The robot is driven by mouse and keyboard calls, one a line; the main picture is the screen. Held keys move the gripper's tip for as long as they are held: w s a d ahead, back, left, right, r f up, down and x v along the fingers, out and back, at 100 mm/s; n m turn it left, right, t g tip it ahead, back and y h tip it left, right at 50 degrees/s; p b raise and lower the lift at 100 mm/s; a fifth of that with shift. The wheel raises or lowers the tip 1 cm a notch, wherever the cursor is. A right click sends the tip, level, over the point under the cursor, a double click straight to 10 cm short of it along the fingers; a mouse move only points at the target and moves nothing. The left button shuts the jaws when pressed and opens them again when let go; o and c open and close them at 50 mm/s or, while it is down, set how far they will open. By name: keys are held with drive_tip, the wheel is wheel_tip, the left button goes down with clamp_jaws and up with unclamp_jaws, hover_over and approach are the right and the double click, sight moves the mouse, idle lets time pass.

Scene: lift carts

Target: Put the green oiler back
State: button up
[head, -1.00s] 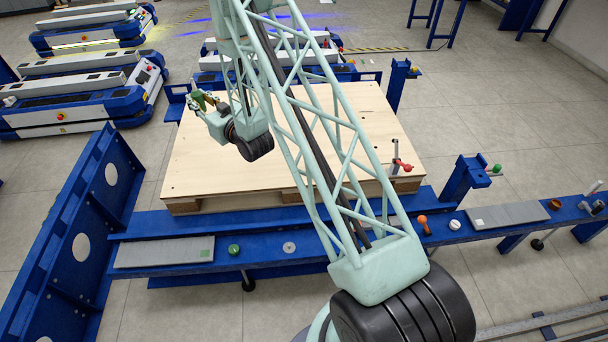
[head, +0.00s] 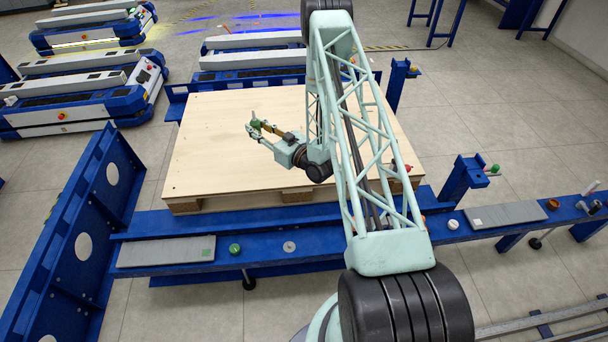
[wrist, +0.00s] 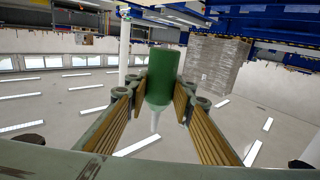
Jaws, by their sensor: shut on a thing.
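The green oiler (wrist: 163,75) is held between the two fingers of my gripper (wrist: 155,95), with its pale nozzle free past the fingers. In the head view the oiler (head: 255,124) looks upright, nozzle up. My gripper (head: 262,130) is shut on it, above the pale wooden board. A grey mat with a small green square (head: 165,251) lies on the blue rail at the front left, apart from my gripper. The height of the oiler above the board cannot be told.
The wooden board (head: 205,150) is bare around my gripper. On the blue rail stand a green round piece (head: 234,250), a pale disc (head: 289,247), a white round piece (head: 453,224) and a second grey mat (head: 508,215). A tall blue frame (head: 75,235) rises at the left.

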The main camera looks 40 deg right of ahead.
drive_tip(key=s+d+f+p, duration=0.1)
drive_tip(key=s+d+f, duration=0.2)
drive_tip(key=s, duration=0.7)
drive_tip(key=s+d+f+p, duration=0.1)
drive_tip(key=s+d+f, duration=0.2)
drive_tip(key=s+f, duration=0.4)
drive_tip(key=s+d+f+y, duration=0.1)
drive_tip(key=s+f, duration=0.4)
drive_tip(key=s, duration=0.8)
drive_tip(key=shift+d+f+n+p, duration=0.15)
drive_tip(key=shift+d+n+p, duration=0.2)
drive_tip(key=shift+d, duration=0.55)
drive_tip(key=shift+w, duration=0.2)
drive_tip(key=w+d+b, duration=0.1)
drive_tip(key=w, duration=0.3)
drive_tip(key=w+d+f, duration=0.1)
drive_tip(key=w, duration=0.4)
drive_tip(key=w+d+b, duration=0.1)
drive_tip(key=w, duration=0.4)
drive_tip(key=shift+d+f+b, duration=0.2)
drive_tip(key=shift+d+b, duration=0.15)
drive_tip(key=shift+w, duration=0.15)
drive_tip(key=shift+w+d+f, duration=0.1)
drive_tip(key=shift+w, duration=0.5)
drive_tip(key=shift+s+f+b, duration=0.1)
drive_tip(key=shift+f+b, duration=0.65)
drive_tip(key=shift+f, duration=0.95)
drive_tip(key=shift+f, duration=0.15)
